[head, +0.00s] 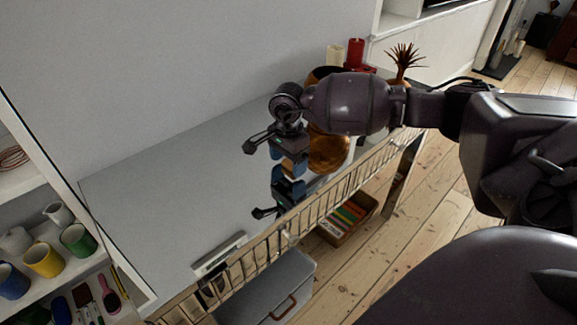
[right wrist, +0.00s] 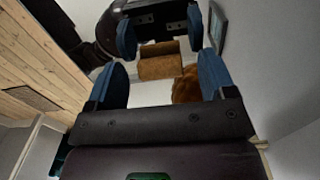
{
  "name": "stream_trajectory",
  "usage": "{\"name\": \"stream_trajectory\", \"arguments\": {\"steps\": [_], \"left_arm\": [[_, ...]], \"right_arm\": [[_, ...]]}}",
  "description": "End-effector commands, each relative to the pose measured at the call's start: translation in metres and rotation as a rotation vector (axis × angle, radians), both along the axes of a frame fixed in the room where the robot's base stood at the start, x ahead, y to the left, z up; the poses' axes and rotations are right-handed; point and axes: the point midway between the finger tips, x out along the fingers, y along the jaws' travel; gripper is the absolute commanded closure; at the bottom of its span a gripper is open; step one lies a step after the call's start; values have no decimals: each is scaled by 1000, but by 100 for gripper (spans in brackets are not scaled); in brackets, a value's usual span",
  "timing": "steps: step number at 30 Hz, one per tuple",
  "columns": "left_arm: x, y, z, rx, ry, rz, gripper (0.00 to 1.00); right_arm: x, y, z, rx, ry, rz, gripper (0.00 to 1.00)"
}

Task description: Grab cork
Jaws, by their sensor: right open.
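The cork is most likely the brown block (right wrist: 160,67) between the fingers of my right gripper (right wrist: 163,78) in the right wrist view. A matching lighter shape above it looks like its reflection in the glossy top. In the head view, my right gripper (head: 291,166) points down, low over the glossy grey top, with its mirror image below. It is open, with blue fingertips. A small brown patch of the cork (head: 287,172) shows there, mostly hidden by the fingers. I cannot tell whether the fingers touch it. My left gripper is not in view.
An amber round vessel (head: 328,152) stands close to the right of my gripper. Red candles (head: 355,53) and a spiky plant (head: 405,58) are behind. A metal railing (head: 345,183) runs along the front edge. The left of the grey top (head: 160,200) is mostly clear.

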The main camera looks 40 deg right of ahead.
Motion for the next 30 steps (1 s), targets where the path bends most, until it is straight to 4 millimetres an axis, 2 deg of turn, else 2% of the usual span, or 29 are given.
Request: {"name": "stream_trajectory", "arguments": {"steps": [2, 8, 11, 19, 30], "left_arm": [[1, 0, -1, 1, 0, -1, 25], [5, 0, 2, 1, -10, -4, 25], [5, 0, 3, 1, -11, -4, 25], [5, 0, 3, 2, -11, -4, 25], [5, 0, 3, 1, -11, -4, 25]], "right_arm": [[0, 0, -7, 1, 1, 0, 23], [0, 0, -5, 1, -2, 0, 23], [0, 0, -5, 1, -2, 0, 36], [0, 0, -5, 1, -2, 1, 76], [0, 0, -2, 0, -3, 1, 77]]}}
